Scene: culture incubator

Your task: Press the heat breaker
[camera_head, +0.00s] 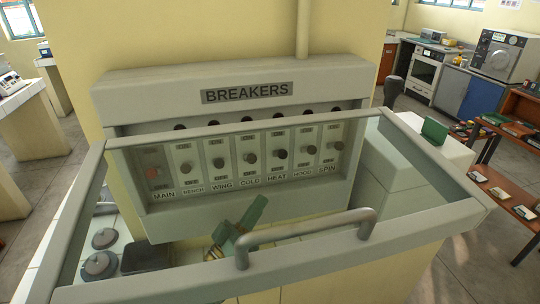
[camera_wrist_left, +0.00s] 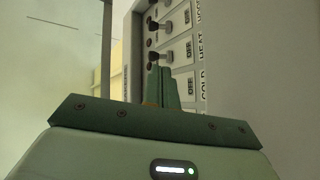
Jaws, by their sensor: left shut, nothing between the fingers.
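The breaker box (camera_head: 240,88) is marked BREAKERS and has a row of switches. The heat breaker (camera_head: 281,154) is a dark knob above the HEAT label, between COLD and HOOD. My left gripper (camera_head: 258,207) is shut and empty, below the row of switches and apart from the heat breaker in the head view. In the left wrist view its closed green fingers (camera_wrist_left: 160,78) point at the panel near the HEAT and COLD rows; whether they touch a knob cannot be told. The HEAT label (camera_wrist_left: 200,48) shows there. My right gripper is out of view.
A framed clear cover with a bar handle (camera_head: 305,229) extends from the box towards me, and my left gripper shows through it. The main switch (camera_head: 153,173) is reddish. Other knobs flank the heat breaker closely. Benches and appliances stand far right.

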